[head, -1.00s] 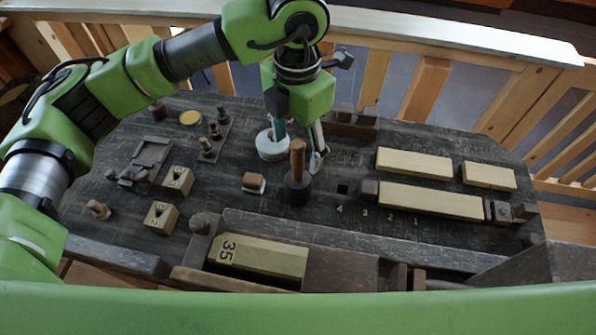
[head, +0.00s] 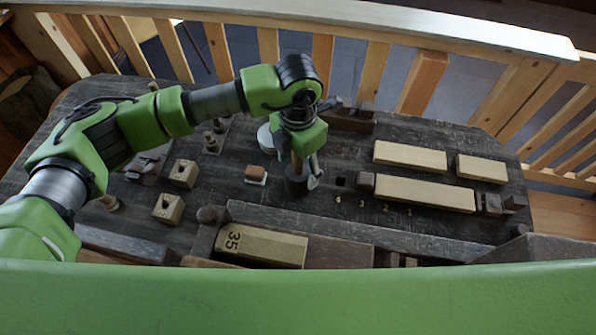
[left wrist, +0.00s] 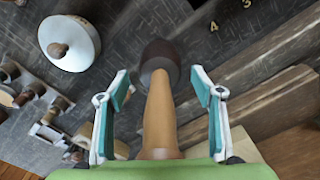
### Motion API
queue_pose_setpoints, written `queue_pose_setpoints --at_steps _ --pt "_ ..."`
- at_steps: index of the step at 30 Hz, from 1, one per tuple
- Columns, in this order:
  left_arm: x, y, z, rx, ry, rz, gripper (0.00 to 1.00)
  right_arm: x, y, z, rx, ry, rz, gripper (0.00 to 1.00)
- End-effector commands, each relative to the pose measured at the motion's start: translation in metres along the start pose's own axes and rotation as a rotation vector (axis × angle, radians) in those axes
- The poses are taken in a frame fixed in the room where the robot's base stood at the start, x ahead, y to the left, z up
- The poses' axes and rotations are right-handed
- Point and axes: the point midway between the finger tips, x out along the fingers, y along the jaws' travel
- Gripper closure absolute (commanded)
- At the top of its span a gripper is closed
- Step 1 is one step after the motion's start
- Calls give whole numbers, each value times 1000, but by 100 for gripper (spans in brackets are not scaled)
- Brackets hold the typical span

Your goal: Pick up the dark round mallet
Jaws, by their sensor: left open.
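The dark round mallet stands head down on the dark workbench (head: 335,215), its wooden handle pointing up. Its dark head (head: 297,187) shows in the head view below my left gripper (head: 301,178), which hides most of the handle. In the left wrist view the mallet's tan handle (left wrist: 160,115) runs up between the two fingers of my left gripper (left wrist: 160,88), and the dark head lies beyond the fingertips. The fingers are open, one on each side of the handle, with gaps to it. My right gripper is not in view.
A white round lidded pot (left wrist: 70,42) stands close by; it also shows behind the gripper in the head view (head: 265,138). A small brown-topped block (head: 256,174) is left of the mallet. Pale wooden bars (head: 410,157) lie right. A numbered beam (head: 262,246) is in front.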

Motion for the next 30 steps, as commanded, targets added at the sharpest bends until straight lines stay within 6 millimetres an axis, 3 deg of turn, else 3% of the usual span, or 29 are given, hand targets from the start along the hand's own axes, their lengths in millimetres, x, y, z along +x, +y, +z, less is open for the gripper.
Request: queue_pose_setpoints --at_steps 2,8,20,26,30 --pt "0 0 0 0 0 0 39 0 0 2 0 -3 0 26" --pt "0 0 0 0 0 0 90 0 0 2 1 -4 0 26" --pt "-6 0 1 0 -3 1 90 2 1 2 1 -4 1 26" --pt "-29 1 2 0 -6 3 90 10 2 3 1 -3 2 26" --pt "-53 -21 5 7 -8 3 90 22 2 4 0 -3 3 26"
